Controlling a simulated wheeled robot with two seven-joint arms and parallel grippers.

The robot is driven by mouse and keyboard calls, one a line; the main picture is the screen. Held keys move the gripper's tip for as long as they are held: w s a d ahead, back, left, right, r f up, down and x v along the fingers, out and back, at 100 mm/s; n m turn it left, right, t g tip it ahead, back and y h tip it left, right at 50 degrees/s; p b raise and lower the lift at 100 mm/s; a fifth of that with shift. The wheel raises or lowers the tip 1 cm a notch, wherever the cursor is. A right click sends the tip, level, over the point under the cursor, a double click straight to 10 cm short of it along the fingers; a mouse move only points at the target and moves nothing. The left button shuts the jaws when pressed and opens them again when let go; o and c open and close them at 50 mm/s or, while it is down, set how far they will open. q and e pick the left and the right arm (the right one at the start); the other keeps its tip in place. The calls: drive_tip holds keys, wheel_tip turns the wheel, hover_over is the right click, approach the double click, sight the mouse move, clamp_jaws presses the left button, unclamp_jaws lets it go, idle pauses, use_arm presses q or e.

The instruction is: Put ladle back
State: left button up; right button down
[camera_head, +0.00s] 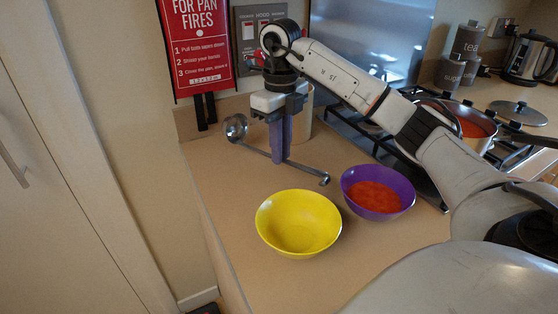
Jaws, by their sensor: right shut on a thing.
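A metal ladle (248,149) is above the counter near the wall, its bowl to the left and its long handle slanting down to the right, ending in a hook. My right gripper (280,157) points down with purple fingers and is shut on the ladle's handle. The fingers hide part of the handle. Whether the ladle touches the counter is hard to tell. A pale, upright cylindrical holder (305,118) stands just behind the gripper, mostly hidden. My left gripper is not in view.
A yellow bowl (298,222) and a purple bowl (378,192) with red soup stand on the counter in front. A pot (470,124) with red contents sits on the stove, partly behind my right arm. Canisters and a kettle (529,57) are at back right.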

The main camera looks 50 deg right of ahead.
wheel_tip(320, 180, down, 4)
drive_tip(key=shift+r, duration=0.2)
drive_tip(key=shift+f, duration=0.1)
drive_tip(key=c, duration=1.7)
unclamp_jaws()
drive_tip(key=shift+c, duration=0.2)
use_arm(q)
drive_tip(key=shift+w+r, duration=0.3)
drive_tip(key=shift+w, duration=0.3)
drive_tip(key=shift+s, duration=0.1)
